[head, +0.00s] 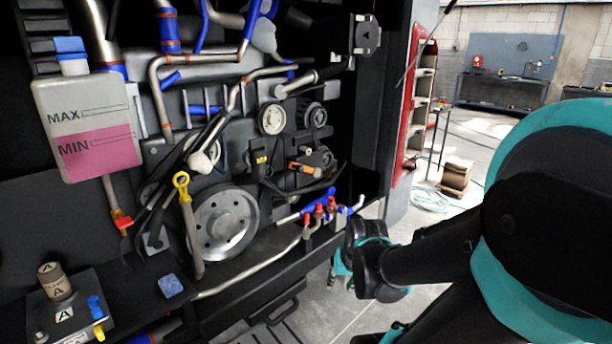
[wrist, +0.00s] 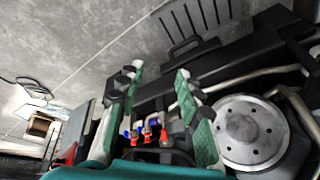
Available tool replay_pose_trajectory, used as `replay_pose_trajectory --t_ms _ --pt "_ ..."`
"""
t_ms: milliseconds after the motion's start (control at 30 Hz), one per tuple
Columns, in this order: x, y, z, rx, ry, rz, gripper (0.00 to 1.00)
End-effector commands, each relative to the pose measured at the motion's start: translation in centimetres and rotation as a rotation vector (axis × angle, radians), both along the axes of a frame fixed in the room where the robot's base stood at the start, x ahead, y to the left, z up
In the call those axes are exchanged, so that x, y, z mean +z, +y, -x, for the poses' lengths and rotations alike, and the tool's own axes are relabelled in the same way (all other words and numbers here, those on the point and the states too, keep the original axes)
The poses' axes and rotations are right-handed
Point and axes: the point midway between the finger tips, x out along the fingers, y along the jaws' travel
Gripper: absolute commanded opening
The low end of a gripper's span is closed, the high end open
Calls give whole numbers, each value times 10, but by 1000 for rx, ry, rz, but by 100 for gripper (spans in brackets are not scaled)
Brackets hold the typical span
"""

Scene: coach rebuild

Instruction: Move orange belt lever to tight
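The orange belt lever (head: 304,168) sits on the engine in the head view, beside a dark round part below the small pulleys. I cannot tell its exact setting, and no tight marking is readable. I cannot make out the lever in the wrist view. My gripper (wrist: 160,72) is open in the wrist view, with its two green-padded fingers wide apart and nothing held between them. In the head view my gripper (head: 345,268) is low at the engine bay's right edge, mostly hidden behind my arm, and apart from the lever.
Red-handled valves (head: 318,210) with blue fittings stand between the lever and my gripper. A large grey pulley (head: 224,222) and a yellow-ringed dipstick (head: 181,181) are left of them. A coolant tank (head: 88,125) hangs at upper left. The floor to the right has free room.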

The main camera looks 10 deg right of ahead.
Motion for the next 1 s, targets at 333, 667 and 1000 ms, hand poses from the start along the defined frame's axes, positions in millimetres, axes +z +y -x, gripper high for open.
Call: replay_pose_trajectory --t_ms 333,667,1000 --pt "49 30 -111 -651 39 -588 0" --pt "100 26 -226 -1260 237 -1201 0" --pt "137 -1 -304 -1651 519 -1649 0"
